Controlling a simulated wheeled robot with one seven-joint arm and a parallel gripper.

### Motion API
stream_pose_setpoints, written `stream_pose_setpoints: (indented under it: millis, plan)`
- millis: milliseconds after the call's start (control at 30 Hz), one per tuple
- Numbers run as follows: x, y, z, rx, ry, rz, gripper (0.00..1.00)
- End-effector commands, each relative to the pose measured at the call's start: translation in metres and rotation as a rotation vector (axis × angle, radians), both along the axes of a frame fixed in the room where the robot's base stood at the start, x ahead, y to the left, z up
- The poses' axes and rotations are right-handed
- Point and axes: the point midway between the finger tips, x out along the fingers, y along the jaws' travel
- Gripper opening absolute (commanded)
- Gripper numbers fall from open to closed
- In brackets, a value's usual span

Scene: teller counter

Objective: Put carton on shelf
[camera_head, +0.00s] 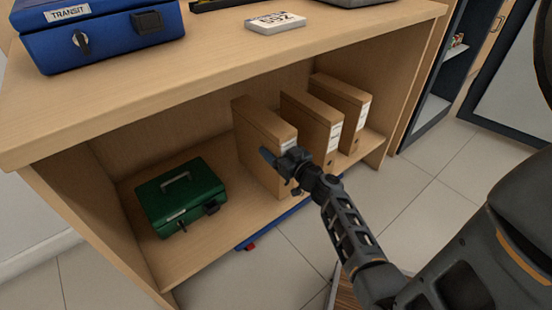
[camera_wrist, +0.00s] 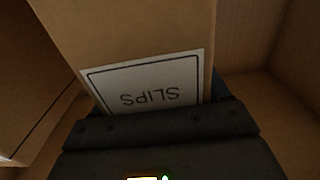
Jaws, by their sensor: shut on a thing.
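The tan carton (camera_head: 254,135) stands upright inside the open shelf (camera_head: 222,228) under the counter, the leftmost of three similar cartons. In the wrist view, the carton (camera_wrist: 150,25) fills the middle, with a white label reading SLIPS, seen upside down. My gripper (camera_head: 277,158) is at the carton's front face and shut on it. One blue finger shows on its left side in the head view. In the wrist view, my gripper (camera_wrist: 160,125) covers the part below the label. I cannot tell whether the carton's base touches the shelf floor.
Two more cartons, the middle one (camera_head: 311,122) and the right one (camera_head: 341,103), stand to the right. A green cash box (camera_head: 180,195) sits on the shelf at left, with bare shelf between it and the held carton. A blue TRANSIT box (camera_head: 100,32) is on the counter top (camera_head: 220,65).

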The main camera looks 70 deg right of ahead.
Motion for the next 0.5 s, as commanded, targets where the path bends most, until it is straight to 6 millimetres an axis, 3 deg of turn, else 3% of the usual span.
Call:
stream_pose_setpoints:
  millis: [200,500]
  plan:
    - [0.001,0.0,-0.026,-0.002,-0.003,0.002,0.04]
    - [0.001,0.0,-0.029,-0.003,-0.004,0.002,0.04]
